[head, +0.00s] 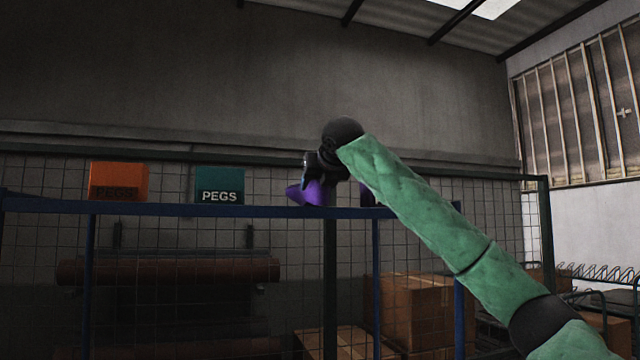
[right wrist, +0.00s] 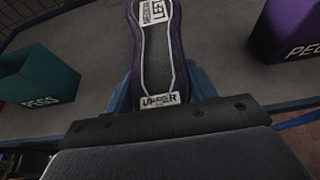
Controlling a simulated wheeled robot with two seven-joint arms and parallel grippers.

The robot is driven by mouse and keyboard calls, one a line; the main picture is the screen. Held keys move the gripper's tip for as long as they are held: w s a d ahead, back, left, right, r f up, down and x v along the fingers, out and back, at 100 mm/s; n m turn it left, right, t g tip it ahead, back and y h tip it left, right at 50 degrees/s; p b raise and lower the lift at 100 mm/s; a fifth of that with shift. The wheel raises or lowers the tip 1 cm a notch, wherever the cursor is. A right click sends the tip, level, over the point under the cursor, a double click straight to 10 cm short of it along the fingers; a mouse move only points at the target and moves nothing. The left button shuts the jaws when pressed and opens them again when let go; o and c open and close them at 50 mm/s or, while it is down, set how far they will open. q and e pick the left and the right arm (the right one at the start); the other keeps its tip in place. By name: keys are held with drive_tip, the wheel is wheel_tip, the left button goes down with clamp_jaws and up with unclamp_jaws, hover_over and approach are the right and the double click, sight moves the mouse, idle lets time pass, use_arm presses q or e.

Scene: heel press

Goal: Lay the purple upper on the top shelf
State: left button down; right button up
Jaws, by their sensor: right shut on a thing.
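The purple upper (head: 312,193) is at the top shelf (head: 270,212), just above its blue front beam in the head view. In the right wrist view the upper (right wrist: 155,45) shows a dark sole-like face with purple edges and white labels, one reading UPPER. My right gripper (head: 320,172) is shut on the upper's near end, its blue fingers on both sides in the right wrist view (right wrist: 162,98). The grey shelf surface (right wrist: 228,75) lies beyond and below the upper. I cannot tell whether the upper touches it. My left gripper is not in view.
A teal PEGS bin (head: 219,185) and an orange bin (head: 118,182) stand on the shelf to the left. A purple PEGS bin (right wrist: 290,28) stands right of the upper. Wire mesh (head: 45,270) stands behind, with cardboard boxes (head: 425,308) lower down.

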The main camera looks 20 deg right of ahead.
drive_tip(key=shift+w+f, duration=0.1)
drive_tip(key=shift+f, duration=0.65)
idle(1.0)
drive_tip(key=o, duration=1.2)
drive_tip(key=shift+c, duration=0.2)
